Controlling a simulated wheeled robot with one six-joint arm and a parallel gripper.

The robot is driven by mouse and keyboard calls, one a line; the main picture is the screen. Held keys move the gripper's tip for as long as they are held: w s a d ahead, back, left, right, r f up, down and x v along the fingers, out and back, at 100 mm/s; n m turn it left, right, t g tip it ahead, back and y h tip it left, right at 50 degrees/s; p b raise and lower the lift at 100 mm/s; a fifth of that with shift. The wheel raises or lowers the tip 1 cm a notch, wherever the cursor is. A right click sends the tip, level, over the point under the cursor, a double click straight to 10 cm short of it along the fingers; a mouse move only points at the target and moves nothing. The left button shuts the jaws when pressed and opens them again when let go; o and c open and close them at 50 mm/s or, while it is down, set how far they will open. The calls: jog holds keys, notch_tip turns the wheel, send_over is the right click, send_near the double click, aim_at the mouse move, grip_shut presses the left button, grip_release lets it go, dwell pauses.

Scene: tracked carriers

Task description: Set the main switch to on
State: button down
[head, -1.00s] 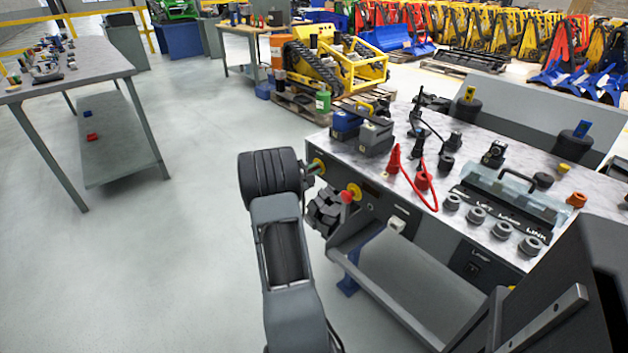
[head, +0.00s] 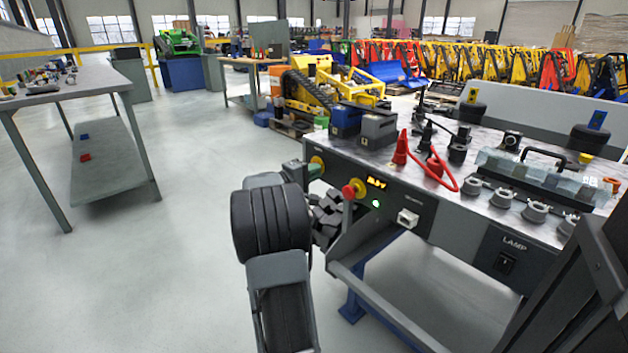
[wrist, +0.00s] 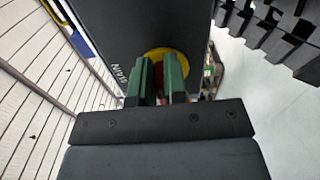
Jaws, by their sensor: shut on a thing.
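The main switch shows in the wrist view as a yellow round plate (wrist: 167,53) on a dark panel, with lettering beside it that seems to read MAIN. My gripper (wrist: 160,78) is shut on its red handle, which shows only as a sliver between the two green fingers. In the head view the yellow plate of the main switch (head: 317,163) is at the left end of the bench front, and my gripper (head: 308,171) reaches it from the left. The exact angle of the handle is hidden by the fingers.
A red mushroom button (head: 349,191) sits close right of my gripper. A LAMP rocker switch (head: 505,263) is farther right. Open floor lies to the left.

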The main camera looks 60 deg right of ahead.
jog(key=shift+f, duration=0.3)
jog(key=shift+s, duration=0.1)
jog(key=c, duration=1.2)
grip_release()
jog(key=shift+r, duration=0.2)
jog(key=shift+o, duration=0.2)
jog(key=p+v, duration=0.3)
jog(key=v, duration=1.1)
jog(key=shift+d, duration=0.1)
